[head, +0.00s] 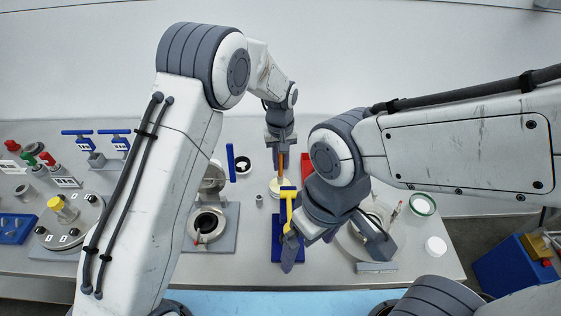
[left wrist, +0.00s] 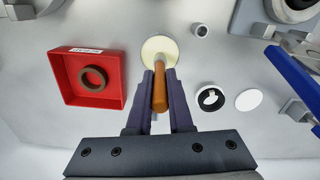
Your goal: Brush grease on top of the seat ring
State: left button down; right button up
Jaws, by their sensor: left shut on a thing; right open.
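My left gripper (head: 282,163) is shut on the orange-brown brush handle (left wrist: 160,92), which points down. The brush's lower end meets a round cream grease pot (left wrist: 159,47) on the table; its bristles are hidden. The pot (head: 284,186) also shows in the head view. A brown ring (left wrist: 93,78) lies in a red tray (left wrist: 112,97) beside the gripper. A grey round fitting with a dark opening (head: 207,224) stands left of centre in the head view. I cannot tell which ring is the seat ring. My right gripper (head: 335,247) is open and empty at the front.
A yellow tool (head: 289,206) stands on a blue base (head: 277,243) next to the right gripper. A black-and-white ring (left wrist: 211,97) and a white disc (left wrist: 249,100) lie near the pot. Valves and a flanged lid (head: 71,223) crowd the left. A blue bin (head: 512,270) stands right.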

pick_arm(q)
jog(key=shift+f, duration=0.6)
dwell(1.3)
jog(key=shift+r+p, duration=2.45)
jog(key=shift+r, duration=1.2)
jog(key=shift+f, duration=0.1)
